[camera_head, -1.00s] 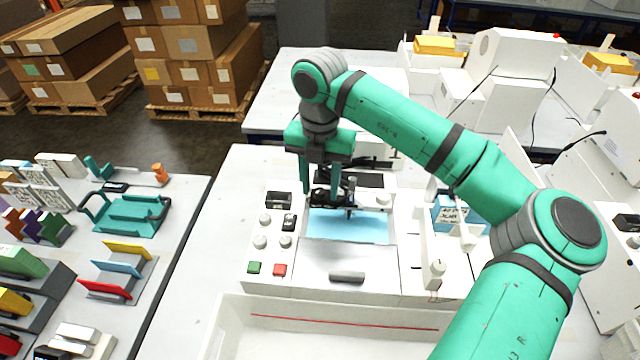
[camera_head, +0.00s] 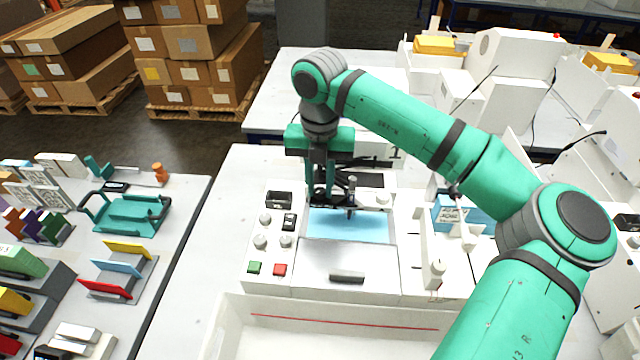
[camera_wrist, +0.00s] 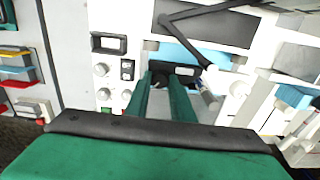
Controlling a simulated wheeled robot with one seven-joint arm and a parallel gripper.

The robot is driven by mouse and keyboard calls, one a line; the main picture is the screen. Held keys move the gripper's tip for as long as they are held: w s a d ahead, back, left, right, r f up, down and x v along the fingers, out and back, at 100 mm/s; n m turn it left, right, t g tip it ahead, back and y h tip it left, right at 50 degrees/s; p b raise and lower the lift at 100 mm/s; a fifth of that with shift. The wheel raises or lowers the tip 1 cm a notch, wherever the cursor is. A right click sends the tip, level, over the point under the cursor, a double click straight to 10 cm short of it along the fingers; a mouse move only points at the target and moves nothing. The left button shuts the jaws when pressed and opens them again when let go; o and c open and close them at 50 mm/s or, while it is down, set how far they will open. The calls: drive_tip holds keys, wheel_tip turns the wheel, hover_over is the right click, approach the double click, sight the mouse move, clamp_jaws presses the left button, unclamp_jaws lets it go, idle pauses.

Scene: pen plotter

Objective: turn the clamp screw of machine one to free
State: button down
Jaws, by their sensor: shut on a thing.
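Machine one (camera_head: 320,262) is the white plotter with a blue sheet (camera_head: 350,228) on its bed; the figure 1 shows on its back panel. Its black pen carriage (camera_wrist: 185,71) stands over the far part of the sheet. My gripper (camera_head: 322,203) points down at the carriage from above. In the wrist view my gripper's two green fingers (camera_wrist: 160,78) reach to the carriage and are closed on a small part there, which I take for the clamp screw. The fingertips and the carriage hide most of it, so its turn position cannot be read.
Knobs and green and red buttons (camera_head: 279,269) are on the machine's left panel. A white tray (camera_head: 225,325) stands in front. A dark linkage arm (camera_wrist: 180,18) crosses behind the carriage. Another machine (camera_head: 490,80) stands at the back right. Bare table lies left of machine one.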

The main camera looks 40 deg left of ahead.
sight(320, 190)
drive_tip(key=n, duration=0.4)
drive_tip(key=shift+w, duration=0.1)
drive_tip(key=n, duration=0.5)
drive_tip(key=shift+r, duration=0.1)
drive_tip(key=n, duration=0.4)
drive_tip(key=shift+n, duration=2.5)
drive_tip(key=c, duration=1.5)
unclamp_jaws()
drive_tip(key=shift+c, duration=0.2)
wheel_tip(320, 190, up, 11)
